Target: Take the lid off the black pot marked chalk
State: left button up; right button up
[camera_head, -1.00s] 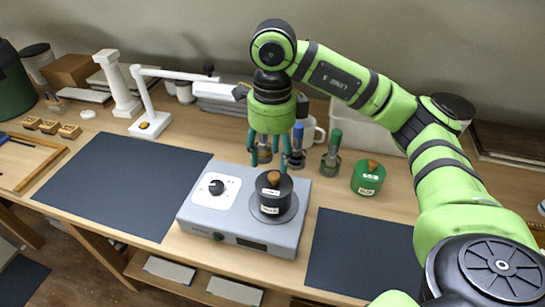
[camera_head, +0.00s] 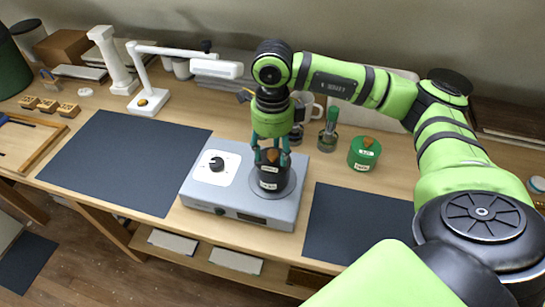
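The black pot (camera_head: 268,184) stands upright on the round plate of a grey device, with its lid on and a brown knob (camera_head: 271,155) on top. It bears small white labels, too small to read surely. My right gripper (camera_head: 271,160) points down over the pot, its two teal fingers on either side of the knob. The fingers look spread, with gaps to the knob, and partly hide the lid. My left gripper is out of view.
The grey device (camera_head: 205,190) has a dial on its left. A green pot (camera_head: 364,153) with a brown knob stands right. A mug (camera_head: 308,107) and a jar with a green-handled tool (camera_head: 328,135) stand behind. Dark mats (camera_head: 125,160) lie clear on both sides.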

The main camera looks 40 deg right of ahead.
jog(key=c, duration=0.7)
jog(key=shift+c, duration=1.1)
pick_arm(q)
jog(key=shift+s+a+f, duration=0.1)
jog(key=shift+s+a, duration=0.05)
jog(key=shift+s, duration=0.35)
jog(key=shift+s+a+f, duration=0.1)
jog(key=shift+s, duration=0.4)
pick_arm(e)
jog(key=shift+r, duration=0.15)
